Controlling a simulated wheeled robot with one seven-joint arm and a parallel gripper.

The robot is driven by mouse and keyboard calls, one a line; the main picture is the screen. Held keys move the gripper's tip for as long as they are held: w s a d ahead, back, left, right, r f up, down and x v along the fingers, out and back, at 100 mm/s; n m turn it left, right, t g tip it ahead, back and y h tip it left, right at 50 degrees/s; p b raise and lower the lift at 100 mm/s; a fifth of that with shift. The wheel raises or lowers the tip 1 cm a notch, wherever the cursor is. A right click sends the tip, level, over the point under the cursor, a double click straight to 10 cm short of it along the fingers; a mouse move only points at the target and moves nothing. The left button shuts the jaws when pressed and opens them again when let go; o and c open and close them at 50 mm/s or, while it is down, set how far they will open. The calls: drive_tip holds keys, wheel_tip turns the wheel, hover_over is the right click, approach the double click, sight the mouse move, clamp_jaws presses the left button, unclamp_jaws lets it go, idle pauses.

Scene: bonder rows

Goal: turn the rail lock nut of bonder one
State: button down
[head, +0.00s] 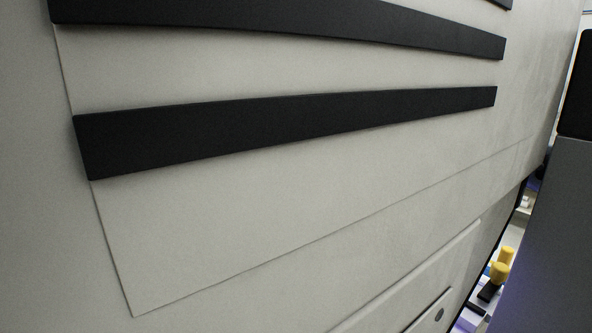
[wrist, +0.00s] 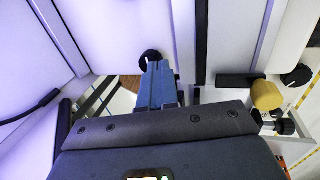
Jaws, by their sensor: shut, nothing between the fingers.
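My gripper (wrist: 159,70) shows in the wrist view, with its blue fingers shut together and nothing between them. A round black knob-like part (wrist: 150,57) is just beyond the fingertips, against a pale surface; I cannot tell whether the fingers touch it. I cannot tell for sure whether this part is the rail lock nut of bonder one. The head view shows neither my gripper nor a part I can make out as the nut.
In the wrist view a yellow cylinder (wrist: 266,95), a black knob (wrist: 299,75) and a black block (wrist: 238,81) are at the right. Pale panels stand close around the fingers. In the head view a large pale panel (head: 290,190) with black strips fills most; yellow caps (head: 500,270) show in a gap.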

drive_tip(key=shift+d+f+b, duration=0.1)
drive_tip(key=shift+f+b, duration=1.05)
drive_tip(key=shift+f, duration=1)
drive_tip(key=shift+s, duration=0.2)
drive_tip(key=shift+s+d+b, duration=0.35)
drive_tip(key=shift+s+b, duration=0.1)
drive_tip(key=shift+b, duration=0.6)
drive_tip(key=shift+s+d+b, duration=0.2)
drive_tip(key=shift+s+b, duration=0.35)
drive_tip(key=shift+b, duration=0.25)
drive_tip(key=shift+d, duration=0.2)
drive_tip(key=shift+w+d+b, duration=0.1)
drive_tip(key=shift+b, duration=0.25)
drive_tip(key=a+p+v, duration=0.1)
drive_tip(key=p+v, duration=0.1)
drive_tip(key=v, duration=0.4)
drive_tip(key=shift+s, duration=0.35)
drive_tip(key=shift+r, duration=0.1)
